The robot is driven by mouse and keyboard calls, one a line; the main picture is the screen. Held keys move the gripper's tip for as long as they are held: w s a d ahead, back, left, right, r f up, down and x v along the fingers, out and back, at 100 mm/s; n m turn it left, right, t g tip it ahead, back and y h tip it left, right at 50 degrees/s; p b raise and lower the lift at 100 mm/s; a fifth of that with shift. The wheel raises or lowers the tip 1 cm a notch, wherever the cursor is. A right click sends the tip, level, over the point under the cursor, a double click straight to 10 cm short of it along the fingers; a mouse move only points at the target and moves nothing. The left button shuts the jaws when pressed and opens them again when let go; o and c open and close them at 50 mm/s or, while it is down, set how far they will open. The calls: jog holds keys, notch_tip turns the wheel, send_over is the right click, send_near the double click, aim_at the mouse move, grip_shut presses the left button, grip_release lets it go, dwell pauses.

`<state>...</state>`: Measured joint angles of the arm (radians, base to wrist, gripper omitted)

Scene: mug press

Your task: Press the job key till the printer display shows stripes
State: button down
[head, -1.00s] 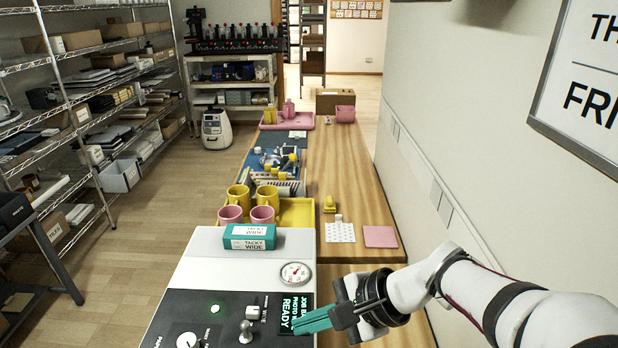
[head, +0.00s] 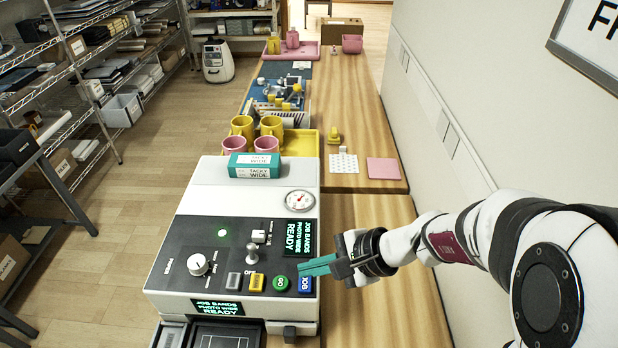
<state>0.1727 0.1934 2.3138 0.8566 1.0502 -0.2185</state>
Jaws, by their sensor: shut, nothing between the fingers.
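The printer (head: 190,215) is a white machine with a dark control panel at the lower middle of the head view. Its blue job key (head: 305,284) sits at the panel's right front corner, beside the round green GO key (head: 280,283). The upper display (head: 299,238) and the front display (head: 217,308) both read "JOB BANDS PHOTO WIDE READY" in green on black. My gripper (head: 303,268) is shut and empty, its teal fingers reaching in from the right. The fingertips appear just behind or above the job key; I cannot tell whether they touch it.
A teal TACKY WIDE box (head: 254,171) lies on the printer's top. A lever (head: 252,254), a knob (head: 198,264), and grey and yellow keys (head: 256,283) share the panel. Pink and yellow mugs (head: 242,127) stand behind. The wall is close on the right.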

jog(key=shift+f, duration=0.55)
jog(key=shift+f, duration=0.15)
dwell(1.5)
jog(key=shift+f, duration=0.3)
jog(key=shift+f, duration=0.45)
dwell(0.5)
jog(key=shift+r, duration=0.9)
